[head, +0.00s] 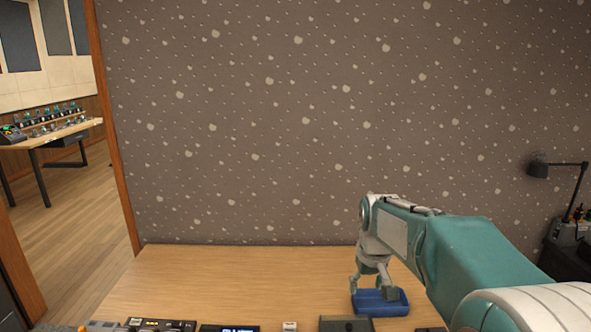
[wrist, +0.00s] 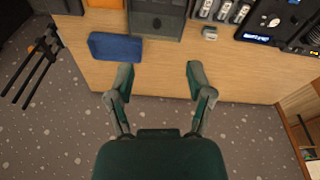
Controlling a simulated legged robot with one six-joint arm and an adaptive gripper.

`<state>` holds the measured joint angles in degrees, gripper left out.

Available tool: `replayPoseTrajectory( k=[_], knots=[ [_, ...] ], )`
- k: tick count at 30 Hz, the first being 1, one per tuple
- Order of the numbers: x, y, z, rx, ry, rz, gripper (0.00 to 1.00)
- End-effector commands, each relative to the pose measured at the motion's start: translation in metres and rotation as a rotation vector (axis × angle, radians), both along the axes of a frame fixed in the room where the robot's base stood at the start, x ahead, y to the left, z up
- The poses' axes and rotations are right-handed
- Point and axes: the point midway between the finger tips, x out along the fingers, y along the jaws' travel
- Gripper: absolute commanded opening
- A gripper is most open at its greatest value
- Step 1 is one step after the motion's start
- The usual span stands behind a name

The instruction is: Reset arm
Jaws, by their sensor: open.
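My gripper (head: 370,277) points down over the wooden table in the head view, close to a blue block-like object (head: 391,301). In the wrist view my gripper (wrist: 160,82) is open, its two fingers spread apart with nothing between them. The blue object (wrist: 115,47) lies on the table up and left of the fingers there, apart from them in the picture. My teal arm reaches in from the right in the head view.
Lighting consoles (head: 160,325) and other devices line the table's (head: 230,280) near edge. A grey box (wrist: 157,18) sits beyond the fingers. A speckled wall (head: 290,120) stands behind. A desk lamp (head: 560,168) is at right. A doorway at left shows another console table (head: 60,133).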

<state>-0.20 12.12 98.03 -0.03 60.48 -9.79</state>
Motion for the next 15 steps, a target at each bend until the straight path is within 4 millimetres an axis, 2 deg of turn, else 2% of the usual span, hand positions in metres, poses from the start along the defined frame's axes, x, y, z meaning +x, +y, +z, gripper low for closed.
replayPoseTrajectory(
  k=[1,6,15],
  knots=[
    [-0.012,0.0,0.009,0.001,-0.016,-0.007,0.67],
    [-0.047,-0.001,0.028,0.007,-0.061,-0.03,0.67],
    [-0.114,-0.001,0.049,0.017,-0.138,-0.07,0.67]
  ],
)
